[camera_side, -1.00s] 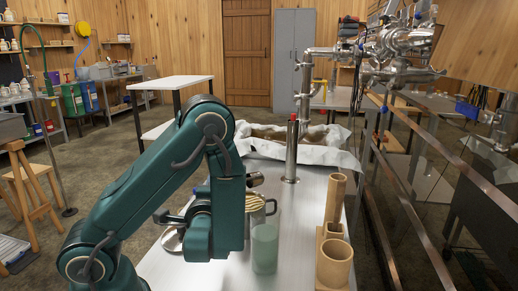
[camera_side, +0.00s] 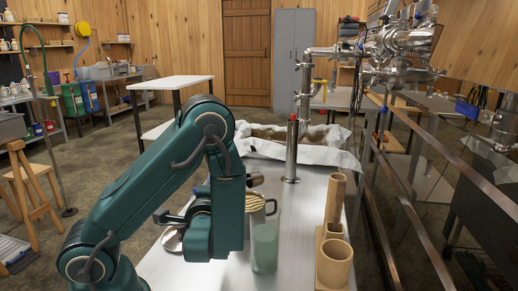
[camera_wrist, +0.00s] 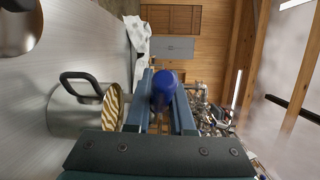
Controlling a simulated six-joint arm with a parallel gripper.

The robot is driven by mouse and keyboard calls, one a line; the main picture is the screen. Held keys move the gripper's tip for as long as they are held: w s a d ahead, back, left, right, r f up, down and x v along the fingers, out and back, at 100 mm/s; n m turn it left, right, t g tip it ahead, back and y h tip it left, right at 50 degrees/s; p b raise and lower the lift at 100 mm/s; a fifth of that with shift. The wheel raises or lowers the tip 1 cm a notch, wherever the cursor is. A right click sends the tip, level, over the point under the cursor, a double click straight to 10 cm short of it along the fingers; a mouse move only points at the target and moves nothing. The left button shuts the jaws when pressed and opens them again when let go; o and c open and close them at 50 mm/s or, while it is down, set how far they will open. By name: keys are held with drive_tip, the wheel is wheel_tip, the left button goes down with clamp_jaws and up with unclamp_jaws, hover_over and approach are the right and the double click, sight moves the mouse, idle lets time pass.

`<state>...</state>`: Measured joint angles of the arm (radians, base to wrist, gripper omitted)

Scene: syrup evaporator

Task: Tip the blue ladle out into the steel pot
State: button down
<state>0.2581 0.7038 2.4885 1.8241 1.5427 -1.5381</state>
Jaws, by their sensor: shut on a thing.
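My gripper (camera_wrist: 167,112) is shut on the blue ladle (camera_wrist: 164,86), whose blue end shows between the two fingers in the wrist view. The ladle's bowl is hidden, and its contents cannot be seen. A steel pot (camera_wrist: 68,112) with a black handle stands on the bench, left of the fingers in the wrist view. Tan stripes show at its mouth. I cannot tell whether the ladle is over the pot's mouth.
A greenish clear jar (camera_side: 265,248) stands near the pot. Brown upright tubes (camera_side: 335,255) are to its right. A steel post (camera_side: 291,152) stands behind, before a white-draped pan (camera_side: 330,158). Another steel vessel (camera_side: 172,241) is left of my wrist.

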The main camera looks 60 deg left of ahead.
drive_tip(key=shift+r, duration=0.15)
drive_tip(key=w+r+m+g+h, duration=0.3)
drive_tip(key=w+r+m+g, duration=0.6)
drive_tip(key=w, duration=0.3)
drive_tip(key=shift+a+r+m+h, duration=0.3)
drive_tip(key=shift+r+m+h, duration=0.1)
drive_tip(key=shift+m, duration=0.4)
idle(0.9)
drive_tip(key=shift+w, duration=0.15)
idle(0.4)
